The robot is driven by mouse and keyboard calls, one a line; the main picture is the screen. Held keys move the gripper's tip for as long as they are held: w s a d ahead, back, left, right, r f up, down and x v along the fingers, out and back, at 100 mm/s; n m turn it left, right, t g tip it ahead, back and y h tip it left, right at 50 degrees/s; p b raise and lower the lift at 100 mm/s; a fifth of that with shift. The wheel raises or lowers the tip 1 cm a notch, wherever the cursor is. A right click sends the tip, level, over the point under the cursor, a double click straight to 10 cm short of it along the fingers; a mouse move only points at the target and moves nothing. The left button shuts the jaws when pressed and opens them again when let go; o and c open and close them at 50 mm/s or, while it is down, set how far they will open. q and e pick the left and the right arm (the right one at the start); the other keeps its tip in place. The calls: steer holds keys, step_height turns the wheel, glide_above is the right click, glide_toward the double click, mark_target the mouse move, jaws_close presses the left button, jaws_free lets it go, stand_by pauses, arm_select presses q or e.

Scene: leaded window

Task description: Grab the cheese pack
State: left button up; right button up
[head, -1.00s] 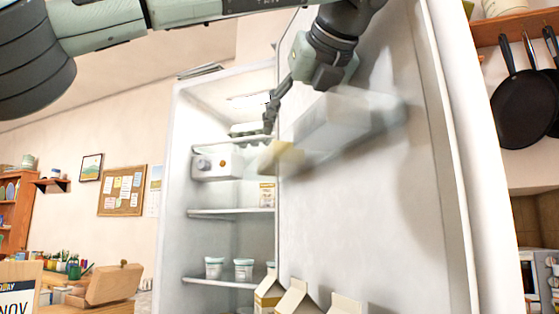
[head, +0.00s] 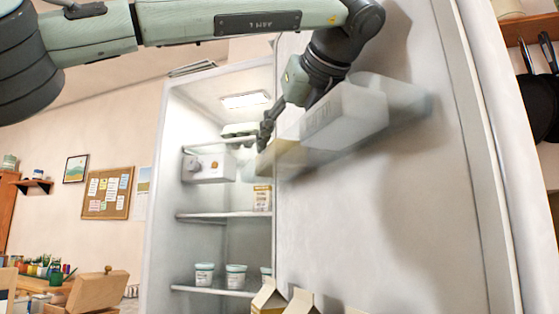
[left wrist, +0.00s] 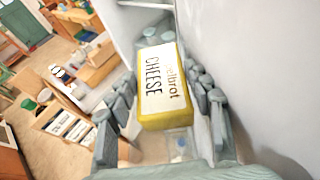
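The cheese pack (left wrist: 163,90) is a yellow block with a white label reading CHEESE. In the left wrist view it lies between the fingers of my left gripper (left wrist: 165,88). The fingers stand open on either side of it, and I see no clear grip. In the head view the pale yellow pack (head: 284,152) shows at the left end of the white door bin (head: 345,115), on the inner side of the open fridge door (head: 400,220). My left gripper (head: 265,132) reaches down at that end, its fingers partly overlapping the pack. My right gripper is out of view.
The fridge interior is left of the door, with a white box (head: 207,167) on the upper shelf and tubs (head: 236,276) lower down. Cartons (head: 268,297) stand low by the door. Pans (head: 540,100) hang at far right.

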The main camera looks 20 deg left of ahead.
arm_select(q)
steer(key=shift+c, duration=1.1)
steer(key=shift+r, duration=0.15)
